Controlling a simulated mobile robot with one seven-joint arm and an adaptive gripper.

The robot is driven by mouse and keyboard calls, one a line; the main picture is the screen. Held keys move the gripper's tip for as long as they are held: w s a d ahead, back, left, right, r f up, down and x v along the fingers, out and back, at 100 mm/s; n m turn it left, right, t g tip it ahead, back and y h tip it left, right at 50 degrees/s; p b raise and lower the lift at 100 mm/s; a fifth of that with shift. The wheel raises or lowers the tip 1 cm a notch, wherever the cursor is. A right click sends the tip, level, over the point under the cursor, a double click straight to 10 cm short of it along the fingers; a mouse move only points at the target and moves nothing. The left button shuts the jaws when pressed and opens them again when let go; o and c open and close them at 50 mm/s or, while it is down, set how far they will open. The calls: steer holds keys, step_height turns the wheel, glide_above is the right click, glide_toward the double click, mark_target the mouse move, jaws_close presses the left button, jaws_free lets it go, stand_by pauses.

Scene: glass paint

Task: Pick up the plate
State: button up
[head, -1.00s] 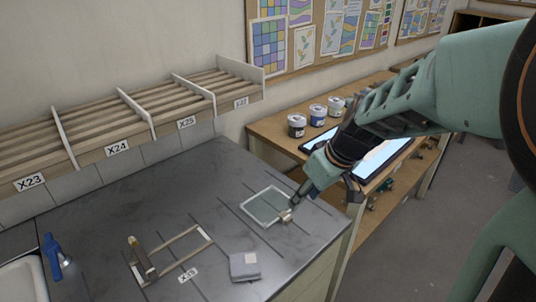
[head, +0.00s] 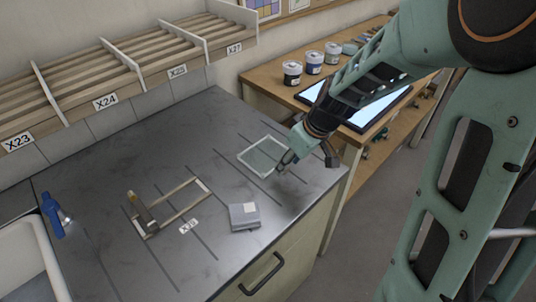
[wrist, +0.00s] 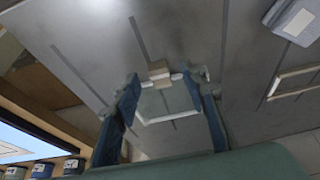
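The plate (head: 262,154) is a clear, square glass pane with pale edges, lying flat on the grey worktop. In the wrist view the plate (wrist: 166,103) shows between my two fingers, with a small tan block or tab (wrist: 159,71) at its far edge. My gripper (head: 286,163) is at the plate's right corner in the head view, partly covering it. The wrist view shows my gripper (wrist: 168,85) open, its blue-grey fingers apart on either side of the plate. I cannot tell whether a finger touches it.
A slatted rack (head: 110,75) runs along the wall. A side table holds paint jars (head: 313,62) and a lit panel (head: 360,115).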

steer(key=shift+x, duration=0.85)
steer(key=shift+w, duration=0.1)
jaws_close()
steer(key=shift+r, duration=0.1)
steer(key=shift+r, duration=0.1)
